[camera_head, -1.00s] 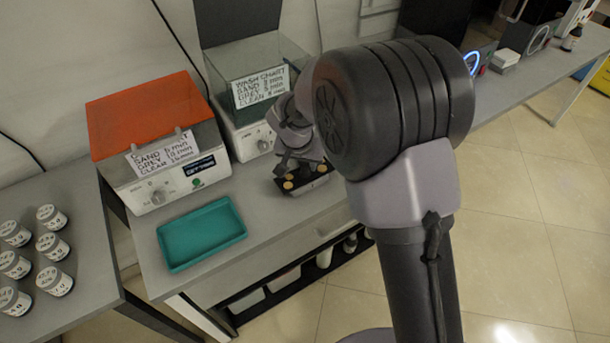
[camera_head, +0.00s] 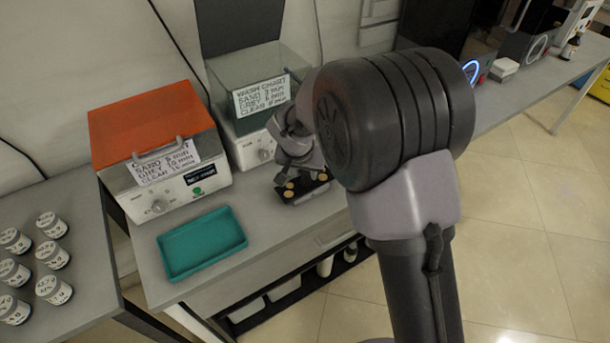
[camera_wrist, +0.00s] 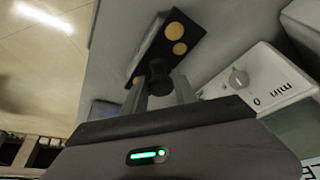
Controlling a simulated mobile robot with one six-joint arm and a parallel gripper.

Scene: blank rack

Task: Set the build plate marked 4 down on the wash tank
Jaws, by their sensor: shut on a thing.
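My gripper (camera_wrist: 159,92) is shut on the black knob of a dark build plate (camera_wrist: 181,37) with round tan pieces on it, in the wrist view. In the head view the same build plate (camera_head: 303,187) hangs below my gripper (camera_head: 297,165), over the bench in front of the wash tank; I cannot tell its exact height. No number on the plate is readable. The wash tank (camera_head: 238,88) is a clear-walled box on a white base with a dial and a paper marked "WASH CHART". Part of its base is hidden behind my arm.
A curing unit with an orange cover (camera_head: 150,122) stands left of the wash tank. An empty teal tray (camera_head: 202,244) lies on the bench in front. Several labelled jars (camera_head: 50,224) stand on a separate surface at the left. My arm hides the bench right of the plate.

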